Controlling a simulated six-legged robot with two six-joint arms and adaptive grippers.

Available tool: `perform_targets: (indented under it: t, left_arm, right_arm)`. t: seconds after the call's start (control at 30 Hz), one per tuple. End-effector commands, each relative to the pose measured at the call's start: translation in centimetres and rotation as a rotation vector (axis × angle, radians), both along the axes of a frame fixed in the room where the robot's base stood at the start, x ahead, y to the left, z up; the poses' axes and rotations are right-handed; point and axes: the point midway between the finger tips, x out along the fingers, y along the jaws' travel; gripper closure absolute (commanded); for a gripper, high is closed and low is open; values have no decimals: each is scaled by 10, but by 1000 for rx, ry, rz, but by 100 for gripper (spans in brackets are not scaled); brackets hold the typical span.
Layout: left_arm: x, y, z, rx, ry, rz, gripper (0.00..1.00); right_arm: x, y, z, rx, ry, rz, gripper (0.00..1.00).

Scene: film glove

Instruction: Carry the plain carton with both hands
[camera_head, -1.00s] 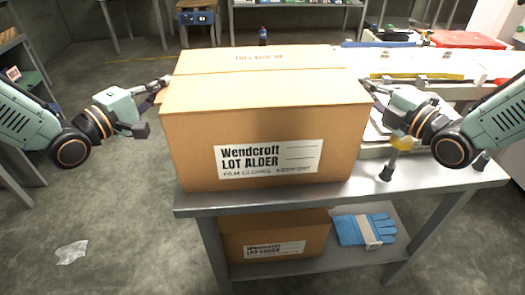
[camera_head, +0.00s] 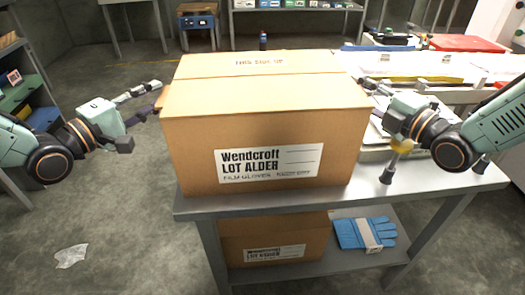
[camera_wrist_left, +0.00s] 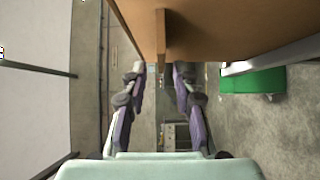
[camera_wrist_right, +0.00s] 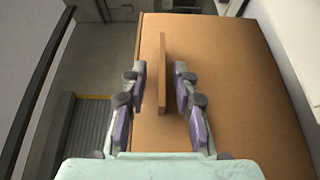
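A large brown carton (camera_head: 270,115) labelled "Wendcroft LOT ALDER" stands upright on a grey metal table (camera_head: 420,182). A thin brown flap sticks out from each side. My left gripper (camera_head: 155,98) is open at the left side; in the left wrist view its spread fingers (camera_wrist_left: 159,72) are at the flap's end (camera_wrist_left: 161,42), apart from it. My right gripper (camera_head: 371,94) is at the right side, partly hidden by the carton's edge; in the right wrist view its open fingers (camera_wrist_right: 160,75) straddle the right flap (camera_wrist_right: 163,60) with gaps.
A second labelled carton (camera_head: 235,243) and blue gloves (camera_head: 365,233) lie on the shelf below. A white bench with a red item (camera_head: 467,44) is behind at right. Shelves (camera_head: 20,95) stand at far left. Floor left of the table is clear except for a scrap (camera_head: 70,256).

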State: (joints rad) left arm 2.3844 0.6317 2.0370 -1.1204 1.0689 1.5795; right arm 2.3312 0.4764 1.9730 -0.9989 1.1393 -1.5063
Motion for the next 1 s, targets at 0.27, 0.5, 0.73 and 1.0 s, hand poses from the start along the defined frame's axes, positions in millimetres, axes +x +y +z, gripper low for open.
perform_targets:
  t: [0.27,0.5,0.73,1.0]
  left_arm:
    - [-21,16,1,-5,-2,4,71]
    - [-32,23,1,-3,-2,1,71]
    - [-36,23,0,1,-2,-2,71]
    - [-36,23,0,1,-2,-2,71]
  right_arm:
    - [0,0,0,0,0,0,71]
    - [0,0,0,0,0,0,71]
    - [-2,-2,0,1,1,-1,71]
    - [-23,-16,1,7,1,-3,71]
